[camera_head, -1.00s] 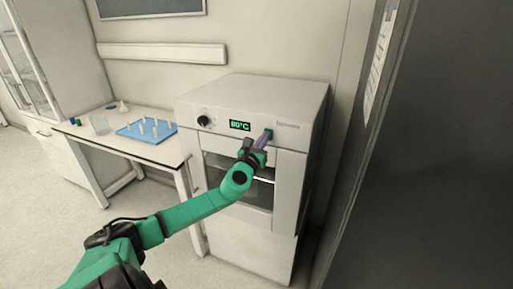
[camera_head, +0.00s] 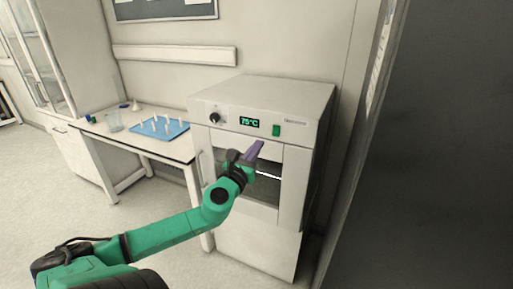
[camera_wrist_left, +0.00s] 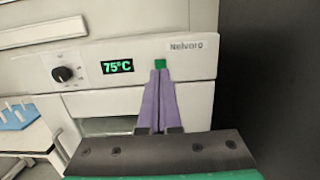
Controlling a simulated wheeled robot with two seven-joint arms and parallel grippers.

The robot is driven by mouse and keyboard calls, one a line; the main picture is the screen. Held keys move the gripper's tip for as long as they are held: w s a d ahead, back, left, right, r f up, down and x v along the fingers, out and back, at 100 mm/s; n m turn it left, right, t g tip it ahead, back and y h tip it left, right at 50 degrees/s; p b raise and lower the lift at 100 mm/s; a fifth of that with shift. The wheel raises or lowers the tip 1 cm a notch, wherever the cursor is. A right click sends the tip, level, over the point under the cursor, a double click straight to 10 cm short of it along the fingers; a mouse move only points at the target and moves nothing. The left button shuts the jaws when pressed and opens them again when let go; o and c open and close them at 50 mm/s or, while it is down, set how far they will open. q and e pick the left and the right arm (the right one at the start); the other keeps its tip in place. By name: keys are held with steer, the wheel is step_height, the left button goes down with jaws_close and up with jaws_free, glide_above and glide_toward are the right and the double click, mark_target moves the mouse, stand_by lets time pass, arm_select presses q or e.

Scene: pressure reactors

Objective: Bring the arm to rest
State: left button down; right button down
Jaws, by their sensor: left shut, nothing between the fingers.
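My left arm comes in from the left in the head view. Its gripper (camera_head: 257,149) is shut and empty, in front of the white oven (camera_head: 308,98), a little below the green button (camera_head: 276,130) and apart from it. In the left wrist view the purple fingers (camera_wrist_left: 160,75) are together, with their tips just below the green button (camera_wrist_left: 160,63) in the picture. The oven's display (camera_head: 249,122) reads 75°C. My right gripper is not in view.
A black knob (camera_head: 215,118) is left of the display. The oven window is partly behind my gripper. A table (camera_head: 108,133) on the left holds a blue rack (camera_head: 160,127) with white pegs and a clear beaker (camera_head: 114,121). A large dark surface (camera_head: 440,150) fills the right side.

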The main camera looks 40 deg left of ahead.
arm_select(q)
steer(key=shift+w+a+f, duration=0.15)
steer(key=shift+w, duration=0.05)
stand_by(0.3)
